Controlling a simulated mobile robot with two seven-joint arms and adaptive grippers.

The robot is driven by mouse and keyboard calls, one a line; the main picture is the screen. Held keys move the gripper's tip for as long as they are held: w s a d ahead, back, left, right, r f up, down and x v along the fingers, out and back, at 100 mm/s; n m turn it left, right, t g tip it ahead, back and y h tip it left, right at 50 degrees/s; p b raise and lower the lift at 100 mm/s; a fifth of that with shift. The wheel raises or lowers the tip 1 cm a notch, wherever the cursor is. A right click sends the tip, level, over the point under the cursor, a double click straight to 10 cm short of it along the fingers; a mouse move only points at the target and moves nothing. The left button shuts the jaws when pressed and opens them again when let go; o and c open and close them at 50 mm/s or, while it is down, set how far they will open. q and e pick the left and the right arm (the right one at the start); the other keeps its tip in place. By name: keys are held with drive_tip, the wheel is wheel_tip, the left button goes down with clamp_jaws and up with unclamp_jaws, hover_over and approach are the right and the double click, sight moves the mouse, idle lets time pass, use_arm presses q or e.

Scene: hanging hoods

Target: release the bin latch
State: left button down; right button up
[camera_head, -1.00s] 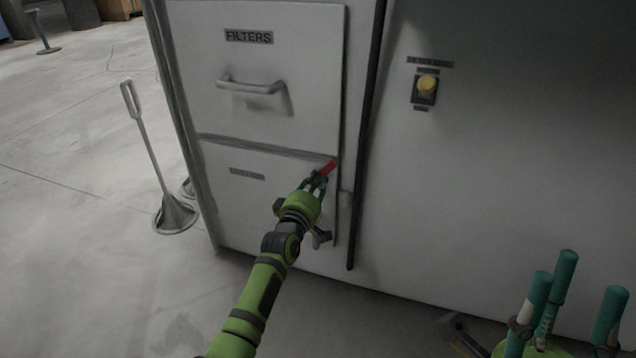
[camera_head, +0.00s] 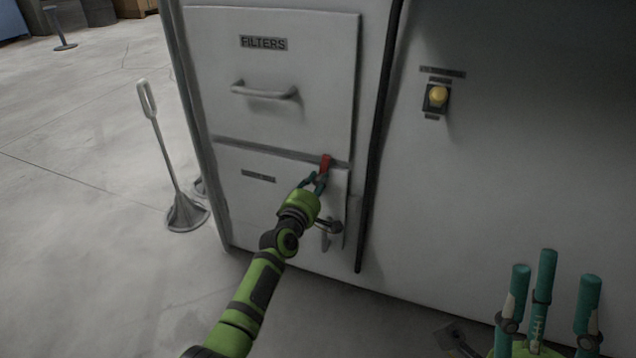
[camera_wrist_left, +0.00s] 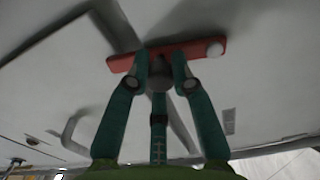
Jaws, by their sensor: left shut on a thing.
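The red latch (camera_head: 326,164) is a short bar at the top right of the lower bin panel (camera_head: 240,205), close to the seam under the filters drawer. In the head view it stands nearly upright. My left gripper (camera_head: 315,182) is shut on the latch from the front. The left wrist view shows the red bar (camera_wrist_left: 190,50) lying across the teal fingertips (camera_wrist_left: 160,68), with a pale round knob at one end. The fingers hide part of the bar. My right gripper (camera_head: 547,290) is at the lower right, its teal fingers spread apart and empty.
The filters drawer (camera_head: 285,125) with its bar handle (camera_head: 265,92) is above the bin panel. A yellow button (camera_head: 438,96) is on the wall panel to the right. A post with a conical base (camera_head: 186,215) stands on the floor left of the cabinet. The floor farther left is mostly clear.

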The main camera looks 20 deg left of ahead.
use_arm(q)
drive_tip(key=shift+a+r, duration=0.2)
drive_tip(key=shift+a, duration=0.1)
drive_tip(key=c, duration=1.1)
unclamp_jaws()
drive_tip(key=shift+f, duration=0.1)
drive_tip(key=shift+o, duration=0.2)
drive_tip(key=shift+d, duration=0.15)
drive_tip(key=shift+s+f, duration=0.1)
drive_tip(key=shift+s, duration=0.2)
drive_tip(key=s, duration=1.1)
drive_tip(key=shift+s+a, duration=0.2)
drive_tip(key=shift+a, duration=0.1)
